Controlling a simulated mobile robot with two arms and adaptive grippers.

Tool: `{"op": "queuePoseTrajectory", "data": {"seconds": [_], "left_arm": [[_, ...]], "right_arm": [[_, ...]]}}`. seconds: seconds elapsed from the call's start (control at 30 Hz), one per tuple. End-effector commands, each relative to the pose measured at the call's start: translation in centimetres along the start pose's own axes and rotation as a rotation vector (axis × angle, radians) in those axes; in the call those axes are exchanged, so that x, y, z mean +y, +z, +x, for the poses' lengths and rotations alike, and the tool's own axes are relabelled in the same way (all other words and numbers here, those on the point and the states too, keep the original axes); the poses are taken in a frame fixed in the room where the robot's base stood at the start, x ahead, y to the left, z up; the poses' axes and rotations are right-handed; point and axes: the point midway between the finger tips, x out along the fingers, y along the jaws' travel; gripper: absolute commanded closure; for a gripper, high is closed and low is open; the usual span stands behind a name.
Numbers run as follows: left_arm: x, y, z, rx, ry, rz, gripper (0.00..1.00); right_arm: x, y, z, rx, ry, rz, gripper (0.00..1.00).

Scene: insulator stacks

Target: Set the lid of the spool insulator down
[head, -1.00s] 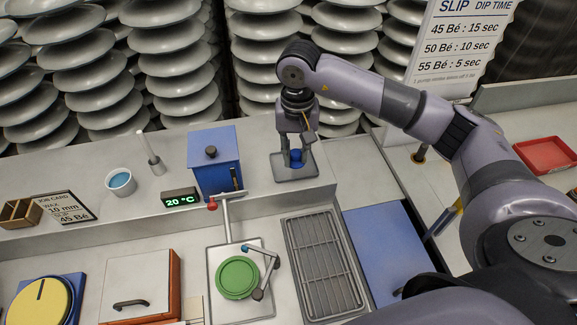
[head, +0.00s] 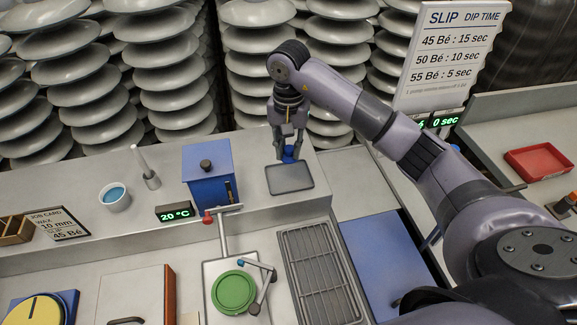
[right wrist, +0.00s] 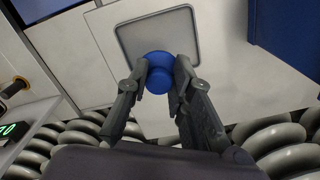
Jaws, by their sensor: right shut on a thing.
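My right gripper (head: 288,152) is shut on a small blue round piece (head: 290,155). In the right wrist view the blue piece (right wrist: 159,74) sits between the two fingertips (right wrist: 160,75) and has a wider round part and a narrower one. I cannot tell whether it is only the lid or the whole spool insulator. A grey square tray (head: 290,180) with a raised rim lies on the back ledge, and nothing shows on it. The piece overlaps the tray's back edge in the head view; its height above it is unclear. My left gripper is not in view.
A blue box (head: 206,180) with a black knob stands left of the tray. A wire rack (head: 322,275) and a green disc (head: 234,292) are in front. Stacked grey insulators (head: 172,75) fill the back. A red tray (head: 540,160) lies far right.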

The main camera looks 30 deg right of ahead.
Motion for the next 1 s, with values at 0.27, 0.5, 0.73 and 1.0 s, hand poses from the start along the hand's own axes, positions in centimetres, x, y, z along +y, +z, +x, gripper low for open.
{"op": "queuePoseTrajectory", "data": {"seconds": [0.27,0.5,0.73,1.0], "left_arm": [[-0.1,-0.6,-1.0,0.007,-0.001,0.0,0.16],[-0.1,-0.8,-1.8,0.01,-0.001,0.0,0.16],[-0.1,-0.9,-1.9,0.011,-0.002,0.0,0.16],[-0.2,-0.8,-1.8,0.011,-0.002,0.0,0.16]], "right_arm": [[-0.1,0.0,3.3,-0.001,-0.002,0.0,0.93],[-0.1,0.1,6.1,-0.005,0.0,0.0,0.93],[-0.1,-0.1,7.6,0.001,-0.003,-0.001,0.93],[-0.1,0.0,7.7,0.001,-0.002,-0.001,0.74]]}}
